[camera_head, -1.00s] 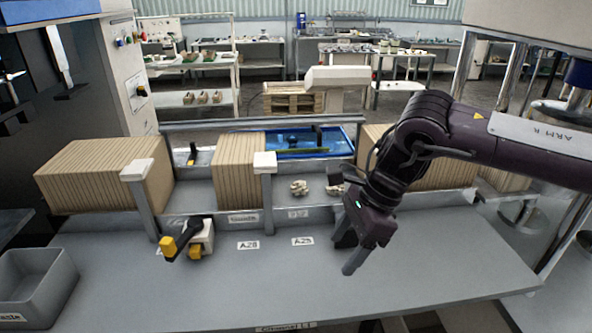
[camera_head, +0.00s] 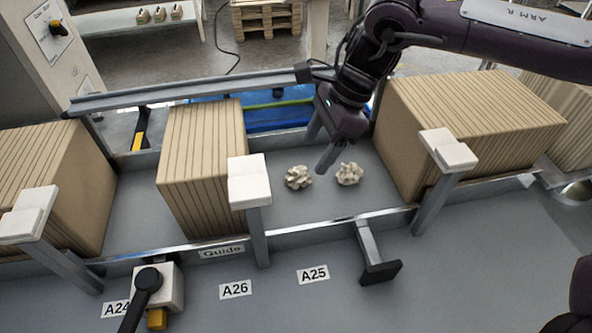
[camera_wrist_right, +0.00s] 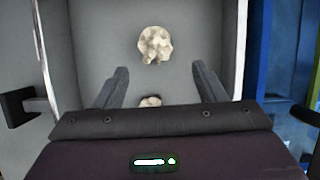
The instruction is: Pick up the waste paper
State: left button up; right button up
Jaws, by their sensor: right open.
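Two crumpled pale pieces of waste paper lie apart on the grey channel floor between two kraft stacks. One is the left paper (camera_head: 298,177), the other the right paper (camera_head: 349,173). My right gripper (camera_head: 320,146) is over the channel, just behind and above them, open and empty, fingers pointing down. In the right wrist view, one paper (camera_wrist_right: 155,45) lies beyond the fingertips. The other paper (camera_wrist_right: 150,101) is between the fingers, partly hidden by the gripper body. I cannot tell which is which there. My left gripper is out of view.
A kraft stack (camera_head: 203,165) stands left of the papers and a larger one (camera_head: 455,125) right. A front rail (camera_head: 330,220) with white-capped posts (camera_head: 249,180) borders the channel. A blue tray (camera_head: 280,112) lies behind. A black-ended bracket (camera_head: 380,271) juts forward.

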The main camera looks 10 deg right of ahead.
aim_at(304, 171)
jog(key=shift+s+a+f+b, duration=0.3)
jog(key=shift+s+f+b, duration=0.05)
jog(key=shift+f, duration=0.25)
jog(key=b+x, duration=0.3)
jog(key=x, duration=0.1)
jog(key=shift+w+a+f+b, duration=0.15)
jog(key=shift+f+b, duration=0.1)
jog(key=shift+b, duration=0.15)
jog(key=shift+a+f, duration=0.15)
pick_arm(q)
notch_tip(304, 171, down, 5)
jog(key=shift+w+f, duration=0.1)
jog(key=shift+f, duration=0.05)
pick_arm(e)
jog(key=c, duration=1)
